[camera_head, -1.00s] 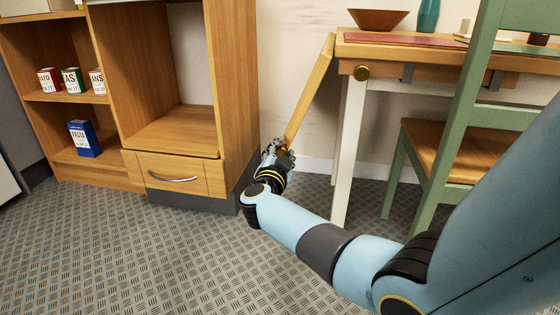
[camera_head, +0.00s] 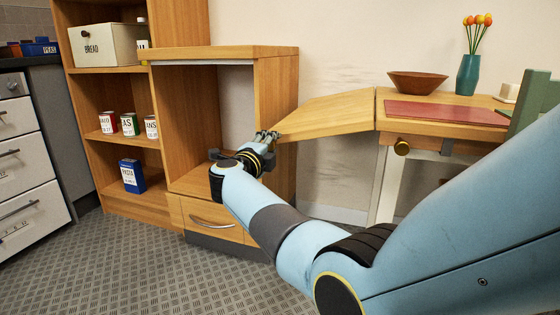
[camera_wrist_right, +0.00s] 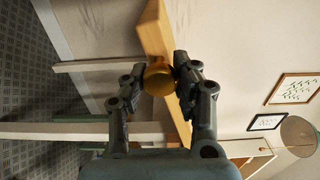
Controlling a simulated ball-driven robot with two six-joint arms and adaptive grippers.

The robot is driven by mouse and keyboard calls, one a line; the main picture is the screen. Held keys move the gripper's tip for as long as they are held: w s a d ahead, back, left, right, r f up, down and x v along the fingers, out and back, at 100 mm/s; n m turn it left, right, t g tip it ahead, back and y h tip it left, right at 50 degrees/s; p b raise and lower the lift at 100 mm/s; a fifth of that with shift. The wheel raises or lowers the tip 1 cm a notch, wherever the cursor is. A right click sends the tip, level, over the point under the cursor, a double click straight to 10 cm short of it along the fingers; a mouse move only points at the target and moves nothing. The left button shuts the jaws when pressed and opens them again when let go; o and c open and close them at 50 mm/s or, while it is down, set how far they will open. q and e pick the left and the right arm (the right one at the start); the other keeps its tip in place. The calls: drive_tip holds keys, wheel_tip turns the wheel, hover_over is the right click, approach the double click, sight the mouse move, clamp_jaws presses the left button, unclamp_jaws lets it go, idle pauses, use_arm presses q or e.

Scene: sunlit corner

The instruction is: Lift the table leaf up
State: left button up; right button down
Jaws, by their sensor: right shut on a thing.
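The wooden table leaf (camera_head: 328,114) juts from the left side of the table (camera_head: 440,118) in the head view, its outer end a little lower than its hinged edge. My right gripper (camera_head: 268,138) is at the leaf's outer left end. In the right wrist view the gripper (camera_wrist_right: 160,80) is shut on a round brass knob (camera_wrist_right: 159,79) at the edge of the leaf (camera_wrist_right: 154,28). Another brass knob (camera_head: 402,147) sits on the table's side below the top. My left gripper is not in view.
A wooden cabinet (camera_head: 275,75) with a drawer (camera_head: 212,221) stands close to the gripper on the left. A bowl (camera_head: 417,82), a red mat (camera_head: 445,113) and a teal vase (camera_head: 468,74) are on the table. A green chair (camera_head: 535,97) is at the right.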

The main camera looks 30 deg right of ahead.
drive_tip(key=shift+m, duration=0.9)
drive_tip(key=r, duration=0.1)
drive_tip(key=r+p, duration=0.1)
drive_tip(key=r, duration=0.2)
drive_tip(key=shift+w+a+r+p, duration=0.2)
drive_tip(key=shift+a+r+p, duration=0.05)
drive_tip(key=shift+r+p, duration=0.1)
drive_tip(key=shift+r+m+p, duration=0.45)
drive_tip(key=shift+r+m, duration=0.05)
drive_tip(key=shift+r, duration=0.35)
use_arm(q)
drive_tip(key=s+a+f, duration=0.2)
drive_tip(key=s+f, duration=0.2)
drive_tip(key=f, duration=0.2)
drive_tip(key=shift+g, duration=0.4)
use_arm(e)
drive_tip(key=shift+r, duration=0.15)
drive_tip(key=shift+d, duration=0.1)
drive_tip(key=c, duration=0.9)
unclamp_jaws()
drive_tip(key=shift+c, duration=0.2)
